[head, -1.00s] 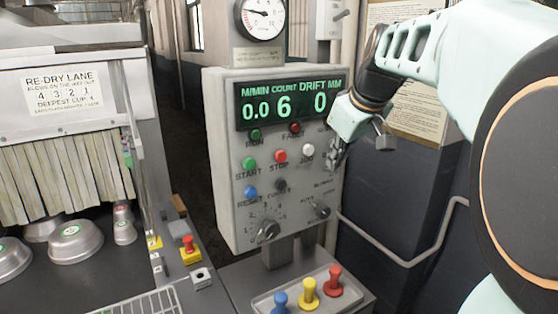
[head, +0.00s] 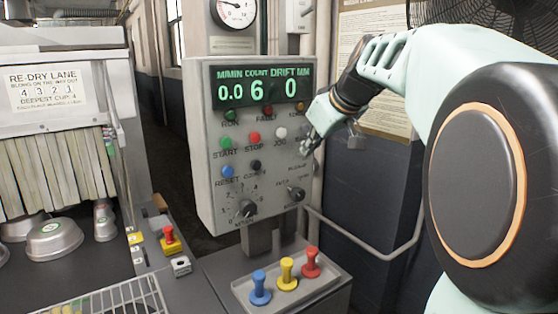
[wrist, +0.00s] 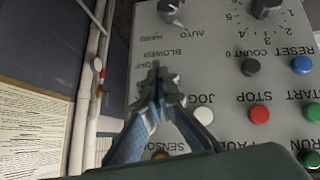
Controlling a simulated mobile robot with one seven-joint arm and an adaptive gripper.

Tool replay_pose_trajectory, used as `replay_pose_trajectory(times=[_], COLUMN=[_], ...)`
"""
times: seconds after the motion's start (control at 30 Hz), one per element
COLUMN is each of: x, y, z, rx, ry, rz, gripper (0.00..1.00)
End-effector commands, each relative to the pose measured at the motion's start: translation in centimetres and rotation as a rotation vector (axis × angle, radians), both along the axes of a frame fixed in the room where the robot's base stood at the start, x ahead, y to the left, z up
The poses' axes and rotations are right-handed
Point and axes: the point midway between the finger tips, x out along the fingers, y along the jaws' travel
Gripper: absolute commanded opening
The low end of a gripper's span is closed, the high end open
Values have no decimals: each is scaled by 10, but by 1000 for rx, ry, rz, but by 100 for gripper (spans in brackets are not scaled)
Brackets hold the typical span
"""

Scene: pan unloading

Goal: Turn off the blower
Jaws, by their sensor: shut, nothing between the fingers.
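The grey control panel (head: 207,165) stands in the middle of the head view. Its lower right holds a dark selector knob (head: 296,194) near small lettering. My gripper (head: 306,150) is shut and empty, in front of the panel's right side, right of the white JOG button (head: 281,132) and above the knob. Its fingertips (wrist: 160,78) overlap the lettering below BLOWER; contact cannot be told.
Several buttons lie left of my gripper, including red STOP (head: 254,138) and green START (head: 225,142). A larger dial (head: 247,208) sits lower left. Below is a tray (head: 240,292) with blue, yellow and red handles. A pipe (head: 365,250) runs right of the panel.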

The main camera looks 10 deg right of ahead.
Motion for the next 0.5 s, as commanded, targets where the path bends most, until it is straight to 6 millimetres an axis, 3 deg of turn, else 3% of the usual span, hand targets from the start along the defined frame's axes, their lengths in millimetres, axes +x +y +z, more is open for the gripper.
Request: replay_pose_trajectory(times=[0.03,0.5], x=[1,-1], y=[-1,-3], z=[-10,-21], rx=[6,86], ry=[-20,-214], rz=[-1,-2], gripper=[0,0])
